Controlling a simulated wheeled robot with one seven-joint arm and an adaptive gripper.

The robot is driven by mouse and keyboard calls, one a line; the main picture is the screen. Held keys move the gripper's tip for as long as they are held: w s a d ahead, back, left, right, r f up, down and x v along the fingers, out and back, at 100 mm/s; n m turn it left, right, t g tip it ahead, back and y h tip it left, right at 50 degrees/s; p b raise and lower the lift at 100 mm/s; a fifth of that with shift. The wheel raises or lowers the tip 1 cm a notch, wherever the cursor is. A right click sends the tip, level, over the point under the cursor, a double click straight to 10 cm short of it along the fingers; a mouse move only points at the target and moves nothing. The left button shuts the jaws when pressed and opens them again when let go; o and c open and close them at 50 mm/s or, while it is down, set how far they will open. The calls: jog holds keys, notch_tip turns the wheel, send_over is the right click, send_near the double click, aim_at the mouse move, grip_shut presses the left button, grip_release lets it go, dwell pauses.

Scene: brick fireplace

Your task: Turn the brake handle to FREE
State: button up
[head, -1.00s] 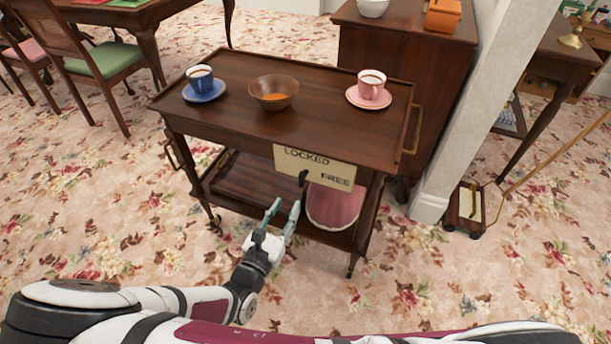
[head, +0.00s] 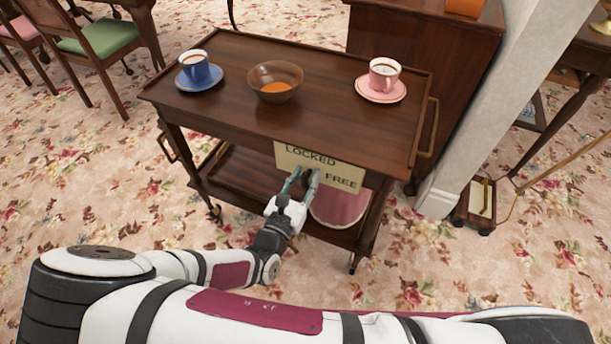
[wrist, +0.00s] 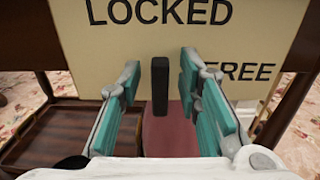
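The brake handle (wrist: 160,86) is a dark upright bar in front of a cream sign plate (head: 292,158) on the side of the wooden trolley (head: 240,116). The plate reads LOCKED at the top and FREE at the lower right. The handle points up below the word LOCKED. My gripper (head: 303,174) is at the plate. In the wrist view my gripper (wrist: 163,92) is open, with one teal finger on each side of the handle. A gap shows on both sides, narrower on the right. In the head view the fingers partly cover the handle.
On the trolley top stand a blue cup (head: 196,68), a brown bowl (head: 275,72) with orange contents and a pink cup (head: 384,74). A pink round object (head: 340,208) is on the lower shelf. A pale post (head: 490,100) stands to the right.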

grip_shut()
jog(key=shift+m, duration=0.3)
jog(key=m+p, duration=0.1)
jog(key=m, duration=0.1)
jog(key=shift+d+m+p, duration=0.1)
jog(key=shift+m+p, duration=0.3)
jog(key=m+p, duration=0.2)
jog(key=m, duration=0.3)
jog(key=shift+s+d, duration=0.1)
jog(key=m+p, duration=0.2)
jog(key=m, duration=0.2)
jog(key=shift+f+m, duration=0.15)
jog(key=shift+m, duration=0.25)
jog(key=shift+f+m+p, duration=0.15)
jog(key=shift+m+p, duration=0.6)
jog(key=shift+m, duration=1.15)
